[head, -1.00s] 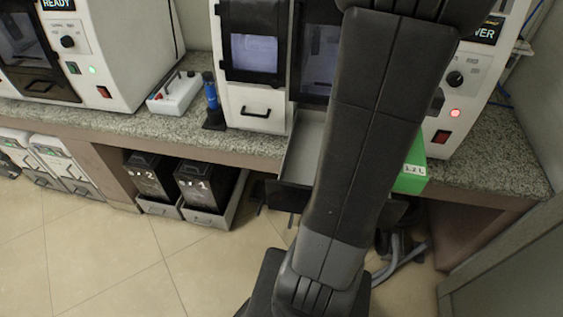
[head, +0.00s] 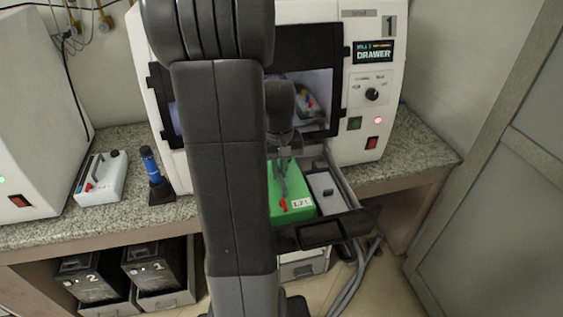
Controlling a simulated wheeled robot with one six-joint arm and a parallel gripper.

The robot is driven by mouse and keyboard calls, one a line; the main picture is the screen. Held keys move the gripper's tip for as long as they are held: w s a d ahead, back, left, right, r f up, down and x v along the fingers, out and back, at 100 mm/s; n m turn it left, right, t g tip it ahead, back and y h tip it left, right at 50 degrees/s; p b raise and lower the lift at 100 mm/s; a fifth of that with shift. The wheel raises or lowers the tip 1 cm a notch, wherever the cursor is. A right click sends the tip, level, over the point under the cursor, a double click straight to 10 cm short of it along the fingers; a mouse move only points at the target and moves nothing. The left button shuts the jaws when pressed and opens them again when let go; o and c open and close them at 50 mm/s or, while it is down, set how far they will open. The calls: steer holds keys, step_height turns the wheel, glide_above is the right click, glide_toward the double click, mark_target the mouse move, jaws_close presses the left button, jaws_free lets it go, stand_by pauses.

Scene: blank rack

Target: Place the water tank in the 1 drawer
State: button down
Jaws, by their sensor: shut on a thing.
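The water tank is a green box (head: 278,207) with a small white label and a red part on its front. My gripper (head: 283,183) is over the tank's top and shut on it. The tank is at the left side of the pulled-out drawer (head: 348,222) of the machine marked 1 (head: 387,60). I cannot tell whether the tank rests inside the drawer or hangs just above it. My arm hides the tank's left side and part of the drawer.
A grey box (head: 323,188) sits in the drawer's right part. On the counter (head: 420,158) stand a blue-topped tool in a black holder (head: 156,180) and a white switch box (head: 100,178). Black containers (head: 150,265) are below. A cabinet (head: 500,200) stands at the right.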

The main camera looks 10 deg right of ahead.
steer(key=shift+f, duration=1.95)
steer(key=shift+f, duration=0.2)
steer(key=c, duration=1.5)
jaws_free()
step_height(320, 180, up, 12)
steer(key=shift+r, duration=0.15)
